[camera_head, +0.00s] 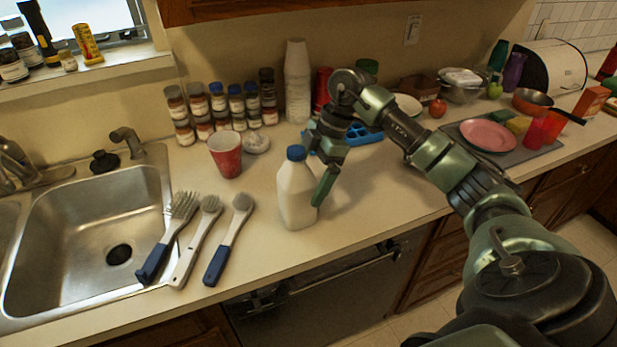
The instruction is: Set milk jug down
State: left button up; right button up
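The milk jug (295,192) is a white bottle with a blue cap. It is upright at the counter's front part, right of the brushes, and its base appears to be on the counter. My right gripper (319,165) is at the jug's upper right side. One green finger overlaps the jug's right edge. The other finger is partly hidden behind the jug, so I cannot tell whether the fingers press on it. My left gripper is not in view.
Several brushes (227,240) lie left of the jug, beside the sink (88,225). A red cup (225,154) and spice jars (236,107) stand behind. A blue tray (362,135) is behind my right gripper. Counter right of the jug (385,190) is clear.

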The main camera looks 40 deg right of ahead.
jog(key=b+v, duration=0.1)
jog(key=v, duration=1.1)
